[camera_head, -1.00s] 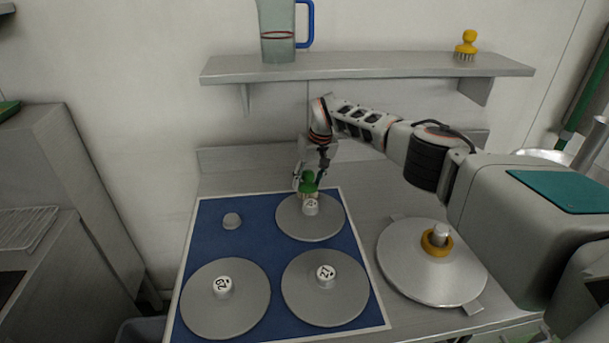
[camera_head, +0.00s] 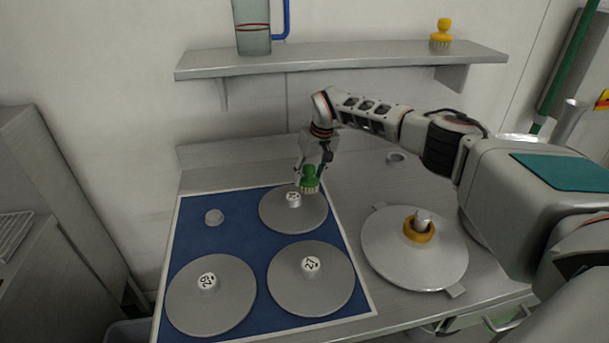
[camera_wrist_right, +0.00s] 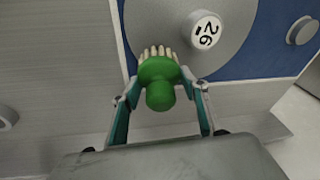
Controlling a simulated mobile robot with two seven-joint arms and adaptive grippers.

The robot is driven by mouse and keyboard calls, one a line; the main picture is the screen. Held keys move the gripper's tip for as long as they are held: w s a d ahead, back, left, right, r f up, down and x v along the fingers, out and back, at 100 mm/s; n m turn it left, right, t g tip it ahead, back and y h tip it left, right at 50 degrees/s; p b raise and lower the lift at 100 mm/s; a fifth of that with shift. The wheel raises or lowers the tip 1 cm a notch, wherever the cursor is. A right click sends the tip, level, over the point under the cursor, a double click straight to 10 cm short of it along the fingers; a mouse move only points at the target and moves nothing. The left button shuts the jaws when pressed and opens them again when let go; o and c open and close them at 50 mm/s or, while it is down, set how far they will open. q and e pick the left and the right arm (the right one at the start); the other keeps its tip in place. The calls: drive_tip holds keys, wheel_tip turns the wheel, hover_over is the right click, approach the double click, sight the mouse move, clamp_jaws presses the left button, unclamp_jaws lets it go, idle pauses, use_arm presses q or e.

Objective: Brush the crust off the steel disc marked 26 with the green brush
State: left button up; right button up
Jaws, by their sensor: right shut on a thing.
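The steel disc marked 26 (camera_head: 306,223) lies at the back of the blue mat, and its white knob with the number (camera_wrist_right: 205,32) shows in the wrist view. My right gripper (camera_head: 310,181) is shut on the green brush (camera_head: 310,175), handle up and pale bristles down. The brush (camera_wrist_right: 158,80) is over or at the disc's rim, right of the knob in the head view. I cannot tell whether the bristles touch the disc. No crust can be made out on the visible metal. My left gripper is not in view.
Disc 29 (camera_head: 205,318) and disc 27 (camera_head: 312,293) lie nearer on the blue mat (camera_head: 245,247), with a small grey knob (camera_head: 214,216) at its left. A larger disc with a yellow ring (camera_head: 415,262) is at right. A shelf (camera_head: 340,61) holds a jug and yellow brush.

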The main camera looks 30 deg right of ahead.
sight(309, 164)
drive_tip(key=shift+s+f, duration=0.1)
drive_tip(key=shift+w+d+r, duration=0.1)
drive_tip(key=shift+w+r, duration=0.15)
drive_tip(key=shift+r, duration=0.35)
drive_tip(key=shift+w+d+r, duration=0.1)
drive_tip(key=shift+w+r, duration=0.05)
drive_tip(key=shift+r, duration=0.65)
drive_tip(key=shift+w+d+r, duration=0.1)
drive_tip(key=shift+w+r, duration=0.1)
drive_tip(key=shift+r, duration=0.65)
drive_tip(key=shift+w+r, duration=0.15)
drive_tip(key=shift+r, duration=0.65)
drive_tip(key=shift+w+d+r, duration=0.1)
drive_tip(key=shift+w+r, duration=0.1)
drive_tip(key=shift+r, duration=0.55)
drive_tip(key=shift+v, duration=1.05)
drive_tip(key=shift+w+r, duration=0.1)
drive_tip(key=shift+w, duration=0.15)
